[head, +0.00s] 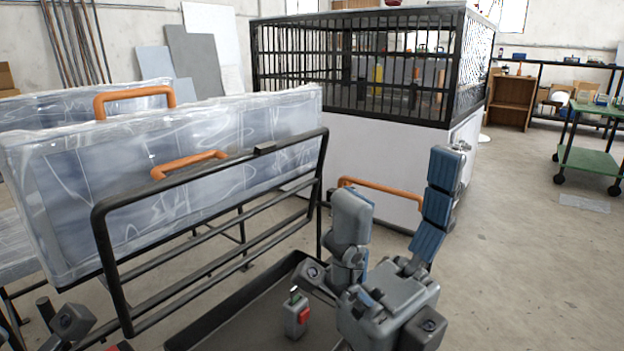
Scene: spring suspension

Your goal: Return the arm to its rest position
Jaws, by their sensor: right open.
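My right gripper (400,182) is at the lower right of the head view. Its blue-grey fingers are spread wide apart and point up, with nothing between them. It is in front of the white-walled cage, and an orange handle shows behind and between the fingers. At the lower left edge a small grey jointed part (70,323) looks like a piece of my left gripper. Its fingers are out of the picture, so I cannot tell its state.
A black rail frame (108,245) stands left, with plastic-wrapped panels (200,135) and orange handles behind. A dark tray (235,315) lies below; a small grey-and-red device (297,313) is there. A barred cage (350,75) stands behind. The floor (530,260) right is clear.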

